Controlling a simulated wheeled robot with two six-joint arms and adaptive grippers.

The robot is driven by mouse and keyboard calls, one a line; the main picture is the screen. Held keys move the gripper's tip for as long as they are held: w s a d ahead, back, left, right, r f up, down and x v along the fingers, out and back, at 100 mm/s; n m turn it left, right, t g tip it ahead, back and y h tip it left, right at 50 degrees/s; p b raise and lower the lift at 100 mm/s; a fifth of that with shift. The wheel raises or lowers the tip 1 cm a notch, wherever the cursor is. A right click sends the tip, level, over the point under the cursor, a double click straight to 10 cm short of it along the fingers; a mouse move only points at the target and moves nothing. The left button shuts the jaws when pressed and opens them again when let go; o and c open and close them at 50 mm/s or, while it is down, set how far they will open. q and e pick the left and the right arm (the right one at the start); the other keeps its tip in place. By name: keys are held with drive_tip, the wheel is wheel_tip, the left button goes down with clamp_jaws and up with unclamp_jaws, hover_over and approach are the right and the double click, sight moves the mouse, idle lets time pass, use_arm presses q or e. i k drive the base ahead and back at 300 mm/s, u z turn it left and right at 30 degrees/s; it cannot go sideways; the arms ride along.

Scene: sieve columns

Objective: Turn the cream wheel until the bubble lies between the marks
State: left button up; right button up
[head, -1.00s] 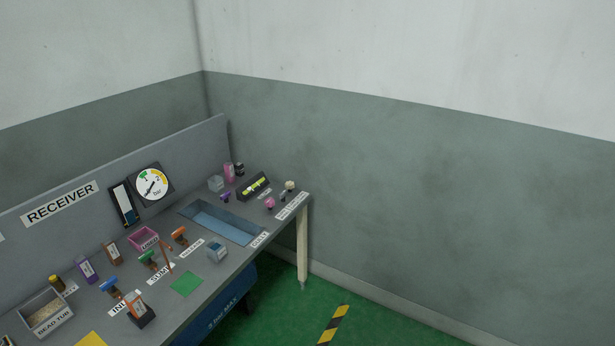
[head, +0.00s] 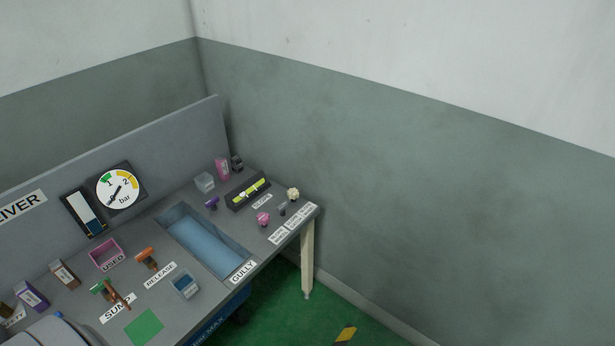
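The cream wheel (head: 293,194) stands at the far right corner of the bench, in the head view. Left of it is a dark block with a yellow-green level vial (head: 255,187). A pale spot shows toward the vial's lower-left part, but the bubble and marks are too small to tell apart. A pink wheel (head: 263,218) and a small grey knob (head: 282,210) stand in front of the vial, near the cream wheel. No gripper shows, and nothing is touching the cream wheel.
A sunken blue gully (head: 205,240) lies left of the wheels. A clear box (head: 204,182) and a pink bottle (head: 222,168) stand behind the vial. A pressure dial (head: 118,189) is on the back panel. The floor right of the bench is largely clear.

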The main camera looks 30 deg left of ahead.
sight(293, 193)
drive_tip(key=u, duration=0.4)
drive_tip(key=i, duration=0.85)
drive_tip(key=u, duration=0.7)
